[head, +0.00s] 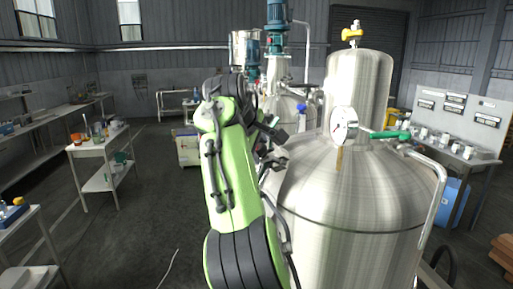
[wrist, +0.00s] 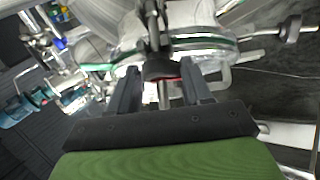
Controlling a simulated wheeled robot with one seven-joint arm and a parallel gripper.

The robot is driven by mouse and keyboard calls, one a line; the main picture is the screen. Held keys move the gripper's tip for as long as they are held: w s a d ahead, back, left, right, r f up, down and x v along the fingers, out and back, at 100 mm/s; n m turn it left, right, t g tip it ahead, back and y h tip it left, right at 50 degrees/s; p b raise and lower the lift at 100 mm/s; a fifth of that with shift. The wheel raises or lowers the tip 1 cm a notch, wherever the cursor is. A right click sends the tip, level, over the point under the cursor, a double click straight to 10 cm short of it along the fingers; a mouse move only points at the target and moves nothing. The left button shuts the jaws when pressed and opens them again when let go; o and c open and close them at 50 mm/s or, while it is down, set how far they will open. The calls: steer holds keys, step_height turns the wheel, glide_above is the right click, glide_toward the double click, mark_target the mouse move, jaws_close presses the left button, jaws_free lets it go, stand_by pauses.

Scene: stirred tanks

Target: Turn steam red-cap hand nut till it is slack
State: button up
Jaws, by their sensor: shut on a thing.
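In the wrist view my gripper (wrist: 165,84) has its two dark fingers on either side of a dark hand nut (wrist: 162,68) and is shut on it. A thin red edge shows on the nut, and a metal stud runs below it between the fingers. The nut sits at the rim of a shiny steel lid (wrist: 205,40) with a green seal line. In the head view my green arm reaches to the left of the large steel tank (head: 350,190). My gripper (head: 276,145) is partly hidden there, and I cannot make out the nut.
The large tank carries a pressure gauge (head: 343,125), a green-handled valve (head: 390,134) and a bent pipe (head: 436,200) close on the right. Another tank with a blue motor (head: 277,38) stands behind my arm. A white side table (head: 99,145) stands left, with open floor before it.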

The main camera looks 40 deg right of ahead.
steer(key=o, duration=1)
steer(key=shift+w, duration=0.1)
steer(key=shift+o, duration=0.2)
steer(key=s+a+r+b, duration=0.3)
steer(key=s+a, duration=0.5)
steer(key=a, duration=0.5)
steer(key=shift+s+r+b, duration=0.2)
steer(key=shift+s+b, duration=0.2)
steer(key=shift+b, duration=0.5)
